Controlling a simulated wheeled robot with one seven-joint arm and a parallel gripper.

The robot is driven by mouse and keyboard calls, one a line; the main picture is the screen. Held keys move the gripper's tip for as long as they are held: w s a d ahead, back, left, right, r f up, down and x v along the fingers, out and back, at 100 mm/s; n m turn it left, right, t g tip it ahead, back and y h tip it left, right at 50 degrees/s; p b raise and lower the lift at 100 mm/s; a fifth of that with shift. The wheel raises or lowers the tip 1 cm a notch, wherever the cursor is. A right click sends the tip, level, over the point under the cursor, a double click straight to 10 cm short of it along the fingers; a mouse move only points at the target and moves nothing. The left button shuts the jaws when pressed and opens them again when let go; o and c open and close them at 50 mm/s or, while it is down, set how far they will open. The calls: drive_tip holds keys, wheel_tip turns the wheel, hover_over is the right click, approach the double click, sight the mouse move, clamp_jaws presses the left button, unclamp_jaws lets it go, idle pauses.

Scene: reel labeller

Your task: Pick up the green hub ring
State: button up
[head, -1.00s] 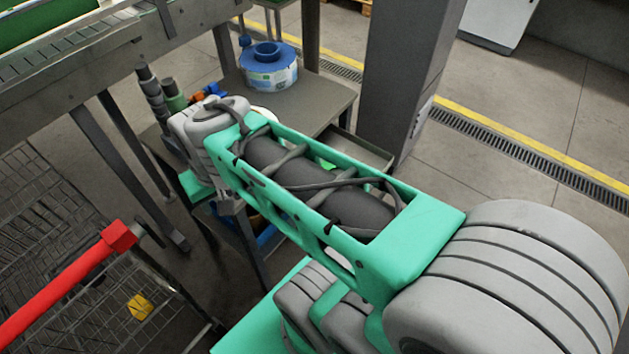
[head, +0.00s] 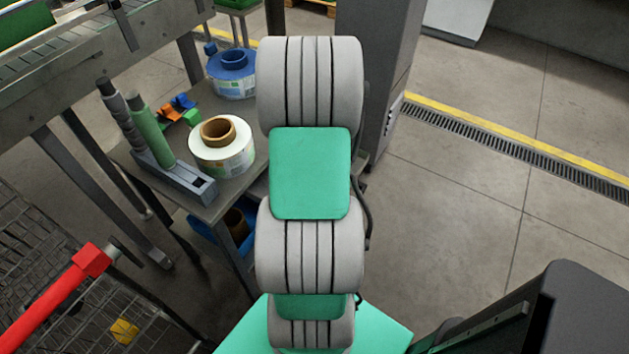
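No green piece in the head view can be made out for certain as the hub ring. A small bright green piece (head: 192,117) lies on the grey worktable beside orange and blue pieces; it is too small to tell whether it is a ring. The drawer area at the table's right side is mostly hidden behind my arm. My gripper is out of view; only my grey and green arm links show, standing up through the middle of the picture.
A white label reel with a brown core (head: 236,160) sits on the worktable (head: 210,102), with a blue reel (head: 232,85) behind it. A rack (head: 178,178) holds upright grey and green rods. A red-handled cart (head: 60,300) stands at left. The floor at right is clear.

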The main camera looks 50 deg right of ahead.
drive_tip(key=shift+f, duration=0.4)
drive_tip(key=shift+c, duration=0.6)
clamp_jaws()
